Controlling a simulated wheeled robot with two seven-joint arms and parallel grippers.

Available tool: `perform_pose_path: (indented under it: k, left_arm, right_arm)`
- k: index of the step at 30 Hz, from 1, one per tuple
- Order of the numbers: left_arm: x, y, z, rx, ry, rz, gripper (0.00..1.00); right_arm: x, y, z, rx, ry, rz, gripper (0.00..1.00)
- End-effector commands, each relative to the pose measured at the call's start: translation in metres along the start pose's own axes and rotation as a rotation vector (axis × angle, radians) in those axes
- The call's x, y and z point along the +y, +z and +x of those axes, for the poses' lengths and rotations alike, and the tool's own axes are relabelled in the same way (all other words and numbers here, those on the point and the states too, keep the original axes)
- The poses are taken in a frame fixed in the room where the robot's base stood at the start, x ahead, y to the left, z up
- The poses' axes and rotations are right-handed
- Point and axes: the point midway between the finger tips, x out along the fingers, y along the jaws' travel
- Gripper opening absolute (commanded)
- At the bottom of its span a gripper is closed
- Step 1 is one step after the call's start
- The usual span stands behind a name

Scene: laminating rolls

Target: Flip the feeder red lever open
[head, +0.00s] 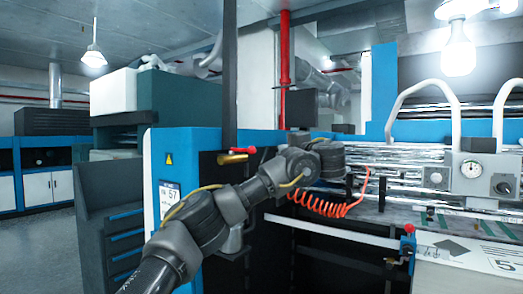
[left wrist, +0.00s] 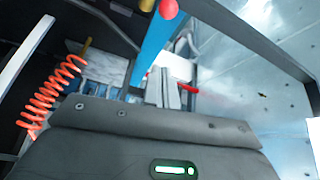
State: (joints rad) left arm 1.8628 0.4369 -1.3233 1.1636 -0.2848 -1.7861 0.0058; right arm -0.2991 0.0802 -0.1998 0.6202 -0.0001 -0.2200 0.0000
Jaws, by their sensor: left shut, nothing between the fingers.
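A lever with a red knob and a brass-coloured body (head: 235,156) sits on the dark post at the blue machine's front, left of my left wrist. Another red-topped lever (head: 408,232) stands on a blue bracket at the lower right. In the left wrist view a red ball knob (left wrist: 168,9) shows at the top edge; I cannot tell which lever it belongs to. My left gripper's fingers (left wrist: 163,86) are together and empty, apart from that knob in the picture. In the head view the fingers are hidden behind the wrist. My right gripper is out of view.
A coiled orange hose (head: 335,207) hangs just below and right of my left wrist; it also shows in the left wrist view (left wrist: 52,92). A dark vertical post (head: 229,80) stands left of the wrist. A gauge panel (head: 480,172) is at the right.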

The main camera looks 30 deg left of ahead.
Motion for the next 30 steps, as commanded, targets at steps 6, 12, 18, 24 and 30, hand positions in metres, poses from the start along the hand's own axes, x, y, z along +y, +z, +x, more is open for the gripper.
perform_pose_path:
  k: [6,12,18,24,30]
  left_arm:
    - [0.0,-0.001,0.002,0.001,0.001,0.0,0.0]
    - [-0.004,-0.001,0.025,-0.002,0.001,0.002,0.0]
    - [-0.006,-0.001,0.064,-0.002,0.001,0.003,0.0]
    - [-0.005,-0.001,0.1,-0.001,0.001,0.003,0.0]
    - [-0.001,0.016,0.096,0.004,0.002,-0.001,0.0]
  right_arm:
    - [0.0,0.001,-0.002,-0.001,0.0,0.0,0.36]
    - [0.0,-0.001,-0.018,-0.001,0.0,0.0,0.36]
    - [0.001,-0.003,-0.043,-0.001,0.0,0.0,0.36]
    - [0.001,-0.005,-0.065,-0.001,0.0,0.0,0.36]
    - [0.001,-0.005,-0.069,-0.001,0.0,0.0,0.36]
